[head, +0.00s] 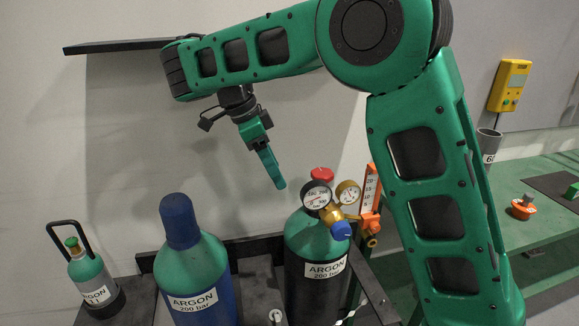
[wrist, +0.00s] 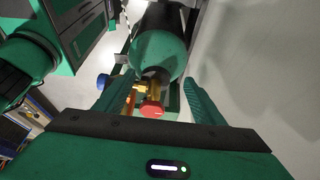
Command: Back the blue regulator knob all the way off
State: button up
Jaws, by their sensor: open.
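The blue regulator knob (head: 341,230) sits at the front of a brass regulator with two round gauges (head: 317,195), on top of a green and black argon cylinder (head: 305,250). In the wrist view the blue knob (wrist: 103,81) is left of the brass body, outside the space between the fingers. A red valve knob (head: 321,174) tops the cylinder and shows between the fingertips in the wrist view (wrist: 152,110). My gripper (head: 280,186) is open and empty, above and left of the regulator, apart from it. In the wrist view both fingers (wrist: 152,95) are spread.
A blue argon cylinder (head: 183,270) with a blue cap and a small argon bottle with a handle (head: 93,280) stand to the left. An orange flowmeter (head: 370,195) is close right of the regulator. A green bench (head: 535,215) is at right.

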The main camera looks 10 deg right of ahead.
aim_at(341, 230)
jog(key=k, duration=1)
